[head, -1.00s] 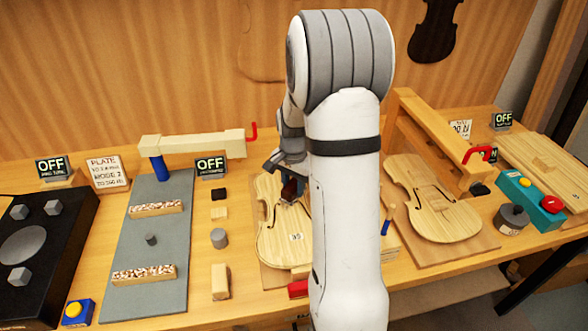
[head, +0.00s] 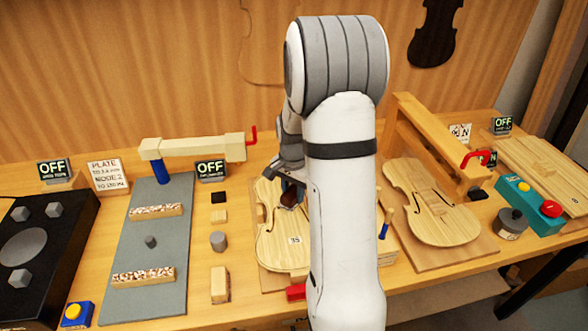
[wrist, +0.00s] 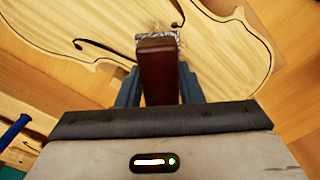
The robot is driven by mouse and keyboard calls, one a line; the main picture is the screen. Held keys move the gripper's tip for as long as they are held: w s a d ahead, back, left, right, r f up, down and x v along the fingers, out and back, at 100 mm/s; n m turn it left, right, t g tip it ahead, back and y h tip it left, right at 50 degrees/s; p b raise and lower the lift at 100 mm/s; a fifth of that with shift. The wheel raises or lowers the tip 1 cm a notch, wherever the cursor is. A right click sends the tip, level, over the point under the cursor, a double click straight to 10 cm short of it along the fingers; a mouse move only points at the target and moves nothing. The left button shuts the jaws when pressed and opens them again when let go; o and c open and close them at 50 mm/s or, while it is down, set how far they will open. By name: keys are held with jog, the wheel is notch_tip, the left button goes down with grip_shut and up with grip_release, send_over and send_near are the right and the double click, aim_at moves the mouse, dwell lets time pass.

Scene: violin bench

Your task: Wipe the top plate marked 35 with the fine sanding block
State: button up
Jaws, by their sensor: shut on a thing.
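The top plate marked 35 (head: 272,247) is a pale violin plate lying on the bench, partly hidden by my arm in the head view. It also shows in the wrist view (wrist: 60,35), with an f-hole. My gripper (head: 291,189) is over the plate and shut on a dark red-brown block (wrist: 158,72).
Small blocks, including a dark one (head: 218,197) and a grey cylinder (head: 218,241), stand left of the plate. A grey board (head: 150,215) with two speckled strips lies further left. Another violin plate (head: 430,205) lies to the right. A red piece (head: 296,292) sits in front.

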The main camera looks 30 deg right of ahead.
aim_at(280, 203)
jog(key=shift+s+a+f, duration=0.1)
jog(key=shift+s+a, duration=0.1)
jog(key=shift+s, duration=0.3)
jog(key=shift+a, duration=0.4)
jog(key=shift+w+a, duration=0.55)
jog(key=shift+a, duration=0.95)
jog(key=shift+w+d, duration=0.1)
jog(key=shift+d, duration=0.1)
jog(key=shift+s+d, duration=0.2)
jog(key=shift+d, duration=0.55)
jog(key=shift+s+d, duration=0.2)
jog(key=shift+d, duration=0.5)
jog(key=r, duration=0.2)
jog(key=shift+s+d+r+p, duration=0.1)
jog(key=shift+d+r+p, duration=0.25)
jog(key=shift+p, duration=0.05)
jog(key=shift+r+p, duration=1.9)
jog(key=shift+r, duration=0.9)
